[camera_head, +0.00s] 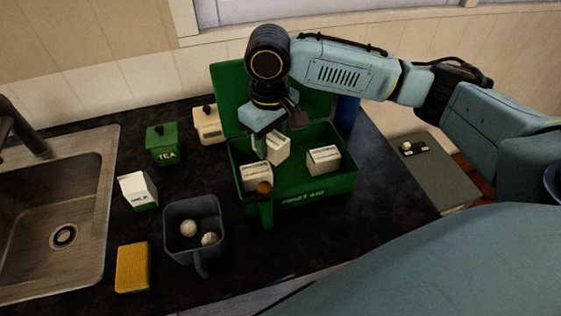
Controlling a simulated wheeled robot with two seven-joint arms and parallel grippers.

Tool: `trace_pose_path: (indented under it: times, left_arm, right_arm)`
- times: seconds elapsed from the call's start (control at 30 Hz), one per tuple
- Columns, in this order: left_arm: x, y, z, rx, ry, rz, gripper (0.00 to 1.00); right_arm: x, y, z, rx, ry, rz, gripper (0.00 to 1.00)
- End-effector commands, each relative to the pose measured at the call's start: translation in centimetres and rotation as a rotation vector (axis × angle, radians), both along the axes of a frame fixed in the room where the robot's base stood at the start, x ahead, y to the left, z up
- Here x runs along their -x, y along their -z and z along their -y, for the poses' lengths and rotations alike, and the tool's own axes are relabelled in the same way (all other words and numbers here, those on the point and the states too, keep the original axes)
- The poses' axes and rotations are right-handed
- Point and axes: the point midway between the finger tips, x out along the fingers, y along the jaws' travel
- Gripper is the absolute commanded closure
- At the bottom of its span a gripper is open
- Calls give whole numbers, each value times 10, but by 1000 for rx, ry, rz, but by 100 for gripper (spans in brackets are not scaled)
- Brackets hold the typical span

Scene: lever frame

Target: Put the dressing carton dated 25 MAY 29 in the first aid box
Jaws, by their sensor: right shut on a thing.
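The green first aid box (309,198) stands on the dark counter with its lid (229,85) open at the back. My right gripper (271,132) is over the box, pointing down, shut on a white carton (279,149). The held carton is tilted and appears at or just above the box's opening. Two more white cartons show at the box: one at the left (256,177) and one at the right (324,160). Their print is too small to read, so I cannot tell any date. My left gripper is not in view.
A grey container (190,239) with white balls, a milk carton (138,190), a yellow sponge (132,267), a tea tin (163,145) and a cream canister (209,124) stand left, by the sink (55,215).

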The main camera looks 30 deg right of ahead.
Motion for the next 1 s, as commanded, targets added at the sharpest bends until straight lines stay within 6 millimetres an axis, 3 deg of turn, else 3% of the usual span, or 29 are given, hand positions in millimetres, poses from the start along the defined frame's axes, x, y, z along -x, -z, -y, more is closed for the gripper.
trace_pose_path:
  times: [0.03, 0.2, 0.5, 0.73, 1.0]
  left_arm:
    - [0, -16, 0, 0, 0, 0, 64]
    - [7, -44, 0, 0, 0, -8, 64]
    - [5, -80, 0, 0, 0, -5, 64]
    - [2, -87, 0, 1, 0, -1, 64]
    - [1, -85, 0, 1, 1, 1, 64]
  right_arm:
    - [1, -8, 3, -2, -82, -3, 84]
    - [4, -13, 14, -5, -415, 1, 84]
    - [11, -17, 33, 3, -888, 5, 84]
    - [14, -10, 39, 7, -1024, 2, 84]
    - [15, 39, 40, 8, -1034, 0, 84]
